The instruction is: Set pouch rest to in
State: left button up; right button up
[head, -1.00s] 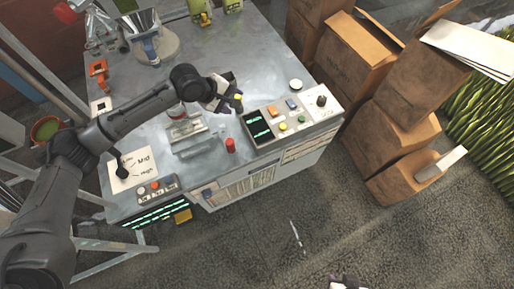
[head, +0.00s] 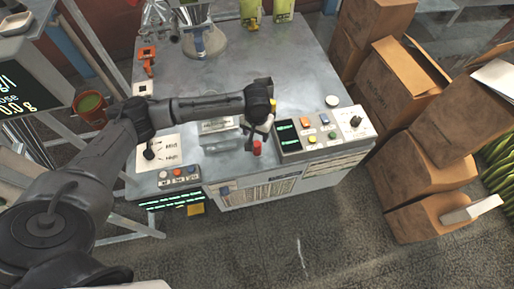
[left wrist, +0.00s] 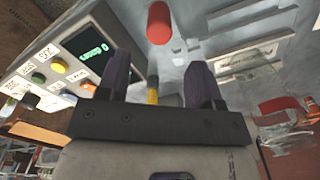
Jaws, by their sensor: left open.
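A red knob (head: 257,148) stands near the front edge of the metal bench top, left of the control panel. It also shows in the left wrist view (left wrist: 158,22), beyond the fingertips. My left gripper (head: 250,140) is just behind and left of the knob in the head view. Its two dark fingers (left wrist: 160,75) are apart, with nothing clearly held. A thin rod with a yellow end (left wrist: 152,95) appears between the fingers. A metal tray-like fitting (head: 220,125) lies left of the gripper, partly hidden by my arm. I cannot tell which part is the pouch rest. My right gripper is out of view.
The control panel (head: 318,130) with coloured buttons and a black dial is close on the right of the gripper. A smaller button box (head: 178,175) is at the front left. Cardboard boxes (head: 400,85) stand right of the bench.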

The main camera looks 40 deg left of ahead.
aim_at(257, 144)
pick_arm(q)
notch_tip(257, 144, down, 10)
jog(key=b, duration=0.3)
jog(key=shift+f+b, duration=0.2)
jog(key=shift+b, duration=0.1)
jog(key=c, duration=0.4)
grip_shut()
